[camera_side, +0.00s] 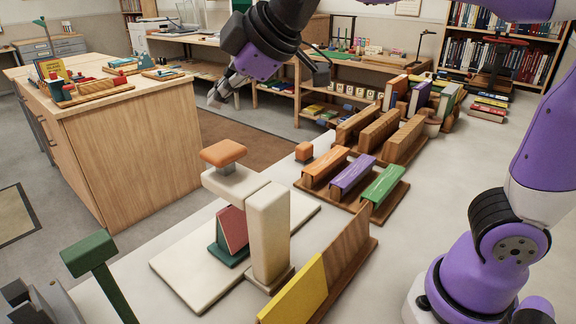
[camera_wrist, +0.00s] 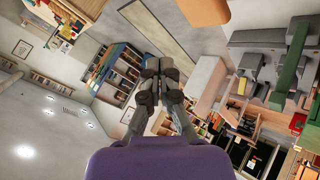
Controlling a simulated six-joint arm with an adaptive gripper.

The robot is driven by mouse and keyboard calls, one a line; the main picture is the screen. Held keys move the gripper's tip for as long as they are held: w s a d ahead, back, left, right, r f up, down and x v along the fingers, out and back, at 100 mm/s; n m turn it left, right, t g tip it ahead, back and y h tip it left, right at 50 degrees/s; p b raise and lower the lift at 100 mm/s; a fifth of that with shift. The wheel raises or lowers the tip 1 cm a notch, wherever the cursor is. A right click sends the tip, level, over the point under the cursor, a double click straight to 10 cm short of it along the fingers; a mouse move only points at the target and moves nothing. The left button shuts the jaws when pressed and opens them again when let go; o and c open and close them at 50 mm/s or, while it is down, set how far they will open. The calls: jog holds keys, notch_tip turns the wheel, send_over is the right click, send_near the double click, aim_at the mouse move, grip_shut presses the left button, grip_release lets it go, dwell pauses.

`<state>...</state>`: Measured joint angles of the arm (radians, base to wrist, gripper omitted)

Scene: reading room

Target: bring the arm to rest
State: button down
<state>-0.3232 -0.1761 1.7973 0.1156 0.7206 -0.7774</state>
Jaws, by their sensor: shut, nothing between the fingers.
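My gripper (camera_side: 217,98) hangs at the end of my purple and black arm in the upper middle of the side view. It is high above the floor gap, beyond the pale worktable and well clear of every object. In the wrist view my gripper (camera_wrist: 162,66) has its dark fingers together, with nothing between them. The wrist view is tilted, with the room's shelves and ceiling lights showing around the fingers.
On the pale worktable (camera_side: 440,190) stand a cream block structure with an orange top (camera_side: 223,152), a wooden rack with orange, purple and green blocks (camera_side: 352,175), and a yellow block (camera_side: 297,292). A wooden cabinet (camera_side: 125,150) stands at left. Shelves line the back.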

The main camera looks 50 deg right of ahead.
jog(key=s+d+f+m+g+h, duration=0.1)
jog(key=s+d+f+m, duration=0.4)
jog(key=s, duration=0.3)
jog(key=s+d+f+m+g, duration=0.2)
jog(key=s+d+f+m, duration=0.2)
jog(key=s+f+m, duration=0.2)
jog(key=shift+s+d+f+h, duration=0.25)
jog(key=shift+s+d+h, duration=0.15)
jog(key=shift+s, duration=0.55)
